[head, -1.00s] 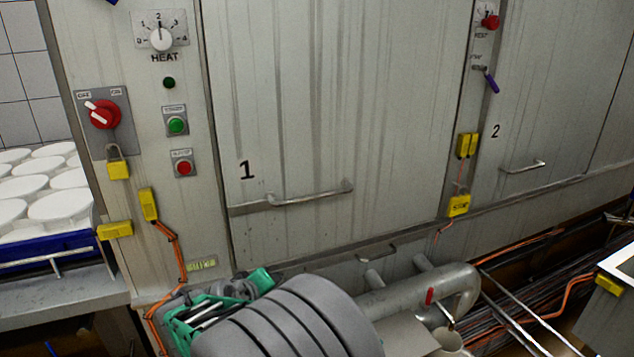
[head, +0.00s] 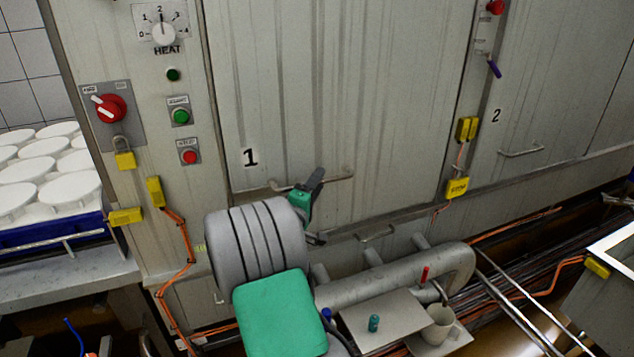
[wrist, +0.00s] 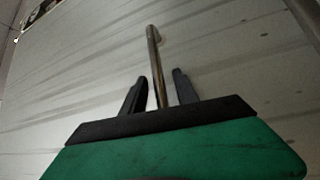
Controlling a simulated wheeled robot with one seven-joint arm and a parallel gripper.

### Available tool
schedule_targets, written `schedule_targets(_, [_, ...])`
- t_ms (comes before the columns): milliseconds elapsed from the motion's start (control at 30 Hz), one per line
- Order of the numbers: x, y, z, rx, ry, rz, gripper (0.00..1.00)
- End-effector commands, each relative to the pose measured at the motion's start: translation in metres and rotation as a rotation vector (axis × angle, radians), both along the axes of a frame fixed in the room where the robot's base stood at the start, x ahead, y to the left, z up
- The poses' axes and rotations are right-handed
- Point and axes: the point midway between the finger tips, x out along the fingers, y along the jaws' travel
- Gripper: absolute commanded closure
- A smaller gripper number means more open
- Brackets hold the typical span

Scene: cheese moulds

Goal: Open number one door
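Door one (head: 345,90) is a tall, streaked pale metal panel marked with a black 1, and it looks closed. Its horizontal bar handle (head: 338,178) runs across the lower part of the door. In the wrist view the handle (wrist: 153,45) passes between the two dark fingers of my gripper (wrist: 159,85). The fingers are apart, with a gap on each side of the bar.
Left of the door is a control panel with a red switch (head: 110,108) and yellow padlocks. Thick pipes (head: 400,283) run low in front. Door two (head: 560,90) is to the right. White moulds (head: 70,188) stand on a bench at the left.

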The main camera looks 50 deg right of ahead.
Motion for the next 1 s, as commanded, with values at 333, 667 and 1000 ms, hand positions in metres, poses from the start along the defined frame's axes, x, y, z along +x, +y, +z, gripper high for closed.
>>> schedule_targets(333, [-0.0001,0.0005,0.0001,0.0,-0.001,0.0,0.86])
schedule_targets(667, [-0.0002,0.0006,0.0001,0.0,-0.001,-0.001,1.0])
schedule_targets(1000, [-0.0003,0.0006,0.0,0.001,-0.001,-0.001,1.0])
